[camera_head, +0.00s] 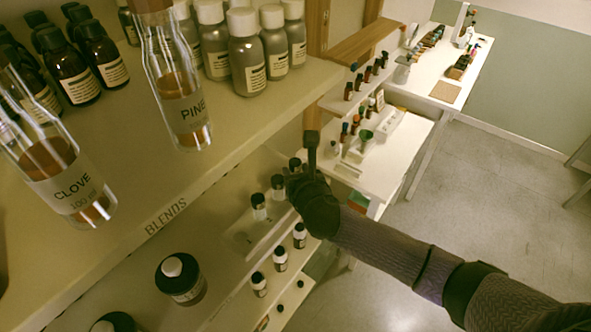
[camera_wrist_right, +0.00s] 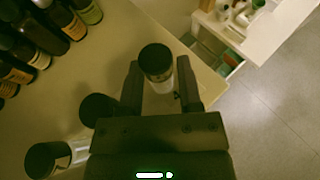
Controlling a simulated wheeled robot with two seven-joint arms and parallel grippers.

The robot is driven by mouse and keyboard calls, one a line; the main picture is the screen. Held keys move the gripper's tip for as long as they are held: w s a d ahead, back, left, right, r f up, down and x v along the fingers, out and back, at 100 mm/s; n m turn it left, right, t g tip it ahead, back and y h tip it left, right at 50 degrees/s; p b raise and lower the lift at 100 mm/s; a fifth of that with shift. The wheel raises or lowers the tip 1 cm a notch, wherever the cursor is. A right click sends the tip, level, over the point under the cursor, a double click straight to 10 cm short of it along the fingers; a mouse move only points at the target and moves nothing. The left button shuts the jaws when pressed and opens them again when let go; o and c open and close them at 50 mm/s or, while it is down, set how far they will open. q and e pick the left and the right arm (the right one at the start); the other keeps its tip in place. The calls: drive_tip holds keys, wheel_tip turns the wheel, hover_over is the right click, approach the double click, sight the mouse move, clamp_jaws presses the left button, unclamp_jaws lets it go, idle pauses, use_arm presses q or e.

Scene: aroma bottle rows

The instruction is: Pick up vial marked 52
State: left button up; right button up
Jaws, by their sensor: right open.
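My right gripper (camera_head: 301,168) reaches over the lower shelf from the right in the head view. In the right wrist view it is open (camera_wrist_right: 159,68), with a black-capped vial (camera_wrist_right: 160,87) between its two fingers. The head view shows a dark-capped vial (camera_head: 295,163) beside the gripper, partly hidden by it. Two more white-labelled, dark-capped vials, one in the middle (camera_head: 278,190) and one nearer (camera_head: 259,208), stand in the same row. I cannot read the number 52 on any vial. My left gripper is not in view.
Another row of vials (camera_head: 280,260) stands on a lower tier. The upper shelf (camera_head: 120,185) holds clear bottles marked CLOVE (camera_head: 75,195) and PINE (camera_head: 190,115). Two dark-capped containers sit close to the gripper, one beside it (camera_wrist_right: 97,109) and one lower left (camera_wrist_right: 47,160).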

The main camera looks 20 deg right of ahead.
drive_tip(key=shift+c, duration=0.4)
clamp_jaws()
